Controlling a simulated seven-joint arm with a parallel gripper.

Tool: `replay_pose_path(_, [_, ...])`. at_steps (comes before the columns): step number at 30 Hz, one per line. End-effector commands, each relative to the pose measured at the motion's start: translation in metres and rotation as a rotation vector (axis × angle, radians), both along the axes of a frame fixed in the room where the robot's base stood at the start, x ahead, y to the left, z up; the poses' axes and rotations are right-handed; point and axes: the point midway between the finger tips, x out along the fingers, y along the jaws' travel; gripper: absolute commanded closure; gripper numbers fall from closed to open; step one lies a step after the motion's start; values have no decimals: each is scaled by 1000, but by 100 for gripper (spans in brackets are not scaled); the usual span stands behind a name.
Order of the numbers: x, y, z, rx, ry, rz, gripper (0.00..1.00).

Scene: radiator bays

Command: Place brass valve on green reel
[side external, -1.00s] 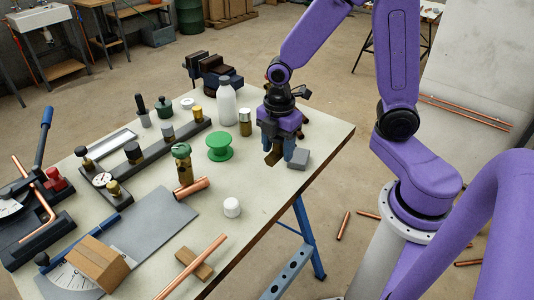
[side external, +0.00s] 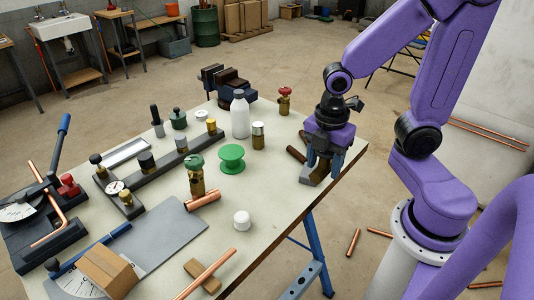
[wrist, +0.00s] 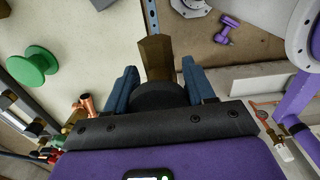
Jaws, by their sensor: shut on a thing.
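My gripper (side external: 328,158) is shut on the brass valve (side external: 320,173), which hangs below the blue fingers near the table's right edge. In the wrist view the valve (wrist: 155,58) shows a brass faceted end and a dark round part between the fingers (wrist: 160,90). The green reel (side external: 231,158) stands upright on the table, left of my gripper and apart from it, with nothing on its top. The reel also shows at the left of the wrist view (wrist: 32,66). The valve's height above the table is hard to tell.
A grey block (side external: 307,174) is beside the held valve in the picture. A white cap (side external: 242,221) is in front. A red-handled valve (side external: 285,101) stands behind.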

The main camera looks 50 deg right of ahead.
Motion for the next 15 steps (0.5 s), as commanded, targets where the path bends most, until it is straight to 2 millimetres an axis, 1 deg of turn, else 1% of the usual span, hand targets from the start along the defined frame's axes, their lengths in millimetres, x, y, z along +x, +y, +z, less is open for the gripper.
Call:
replay_pose_path(2, [9, 3, 3, 1, -2, -21, 91])
replay_pose_path(5, [27, 7, 11, 2, -3, -69, 91])
replay_pose_path(10, [72, 13, 28, 2, -3, -187, 91])
replay_pose_path(15, [115, 12, 44, 2, -3, -302, 91])
